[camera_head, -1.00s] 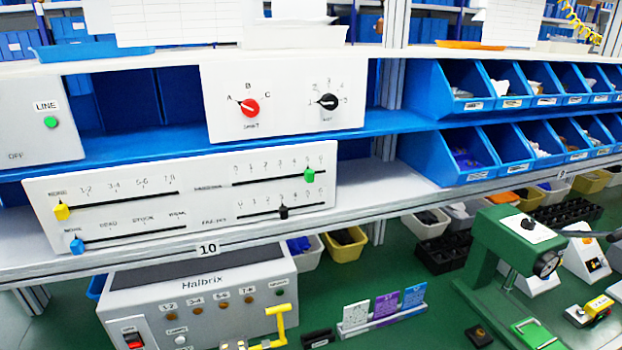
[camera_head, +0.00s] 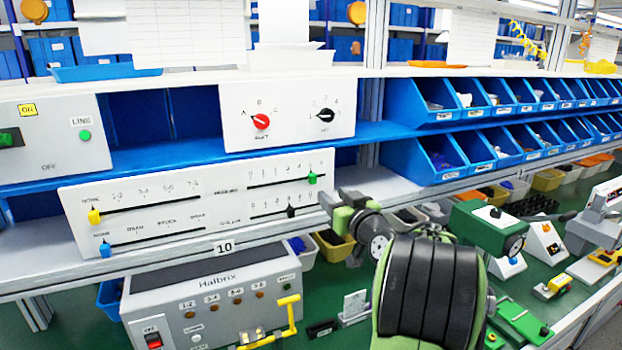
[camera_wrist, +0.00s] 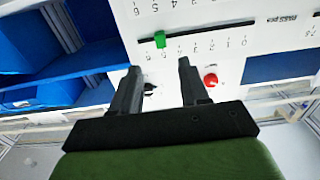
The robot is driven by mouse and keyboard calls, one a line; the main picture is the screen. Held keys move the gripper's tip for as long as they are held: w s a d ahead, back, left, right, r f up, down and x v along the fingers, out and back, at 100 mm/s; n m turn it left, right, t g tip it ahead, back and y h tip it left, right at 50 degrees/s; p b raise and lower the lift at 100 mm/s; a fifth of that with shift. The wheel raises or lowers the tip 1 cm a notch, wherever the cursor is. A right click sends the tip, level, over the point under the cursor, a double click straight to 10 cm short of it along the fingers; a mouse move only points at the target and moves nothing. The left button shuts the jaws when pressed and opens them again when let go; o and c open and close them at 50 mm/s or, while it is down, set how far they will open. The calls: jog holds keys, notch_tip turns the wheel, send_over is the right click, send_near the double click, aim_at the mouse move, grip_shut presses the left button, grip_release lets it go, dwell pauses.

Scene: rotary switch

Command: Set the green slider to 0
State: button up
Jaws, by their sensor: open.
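The green slider (camera_head: 312,178) sits near the right, high-number end of the upper right slot on the white slider panel (camera_head: 70,212), at about 5. The 0 mark is at that slot's left end. In the wrist view, which is turned over, the green slider (camera_wrist: 160,40) is just beyond my fingertips, and the numbers fall toward 0 on the right. My gripper (camera_wrist: 160,66) is open and empty, its fingers apart and not touching the slider. In the head view my gripper (camera_head: 336,200) is in front of the panel's right end, right of and below the slider.
A black slider (camera_head: 291,211) is in the slot below; yellow (camera_head: 95,216) and blue (camera_head: 105,250) sliders are at the left. A panel with red (camera_head: 261,121) and black (camera_head: 326,115) knobs stands on the shelf above. Blue bins (camera_head: 430,160) are at the right.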

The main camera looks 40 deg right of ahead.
aim_at(314, 180)
jog(key=p+x, duration=0.2)
jog(key=x, duration=0.7)
jog(key=shift+w, duration=0.35)
jog(key=shift+c, duration=0.3)
grip_shut()
